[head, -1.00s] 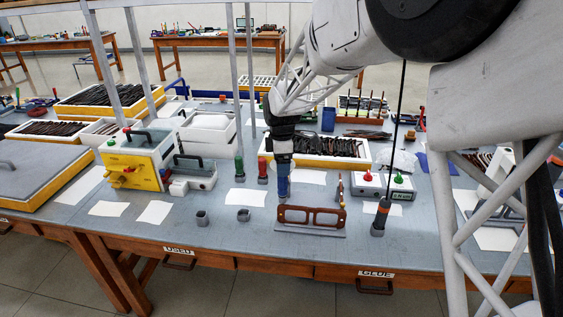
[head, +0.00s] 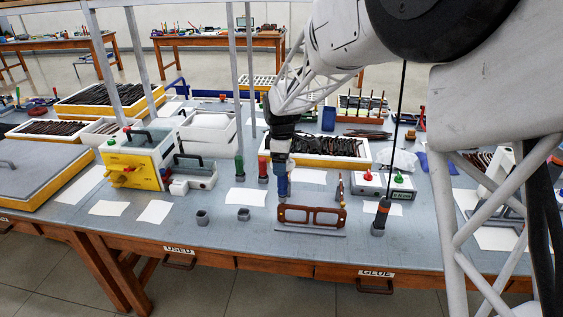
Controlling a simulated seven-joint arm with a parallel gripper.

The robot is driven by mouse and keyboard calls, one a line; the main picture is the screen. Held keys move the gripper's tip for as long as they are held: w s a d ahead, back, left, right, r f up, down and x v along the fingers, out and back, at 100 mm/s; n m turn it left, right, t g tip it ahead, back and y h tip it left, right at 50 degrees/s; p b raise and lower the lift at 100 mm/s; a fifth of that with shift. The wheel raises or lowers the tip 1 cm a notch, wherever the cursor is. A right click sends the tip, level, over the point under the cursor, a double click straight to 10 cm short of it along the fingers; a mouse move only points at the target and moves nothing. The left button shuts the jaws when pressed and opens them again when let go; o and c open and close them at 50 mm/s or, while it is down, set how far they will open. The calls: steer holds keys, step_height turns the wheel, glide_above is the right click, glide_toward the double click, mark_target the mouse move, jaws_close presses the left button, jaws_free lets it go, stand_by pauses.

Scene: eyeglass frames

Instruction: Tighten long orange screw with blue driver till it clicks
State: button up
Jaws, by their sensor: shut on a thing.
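My gripper (head: 282,150) is shut on the blue driver (head: 283,186), which it holds upright, pointing down. The driver's lower end is at the left end of the brown eyeglass frame (head: 311,216), which stands on a grey holder (head: 310,230). I cannot tell whether the tip touches a screw there. A small upright tool with an orange part (head: 340,190) stands at the frame's right end; I cannot tell whether it is the long orange screw. The screw under the driver is hidden or too small to see.
Two small grey cups (head: 203,217) stand left of the frame. Green (head: 240,167) and red (head: 262,168) handled drivers stand behind. An orange-and-black driver (head: 382,213) stands at right. A white box with knobs (head: 380,184) and a yellow machine (head: 132,165) are nearby.

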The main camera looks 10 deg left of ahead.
steer(key=shift+r, duration=0.15)
steer(key=shift+r, duration=2.7)
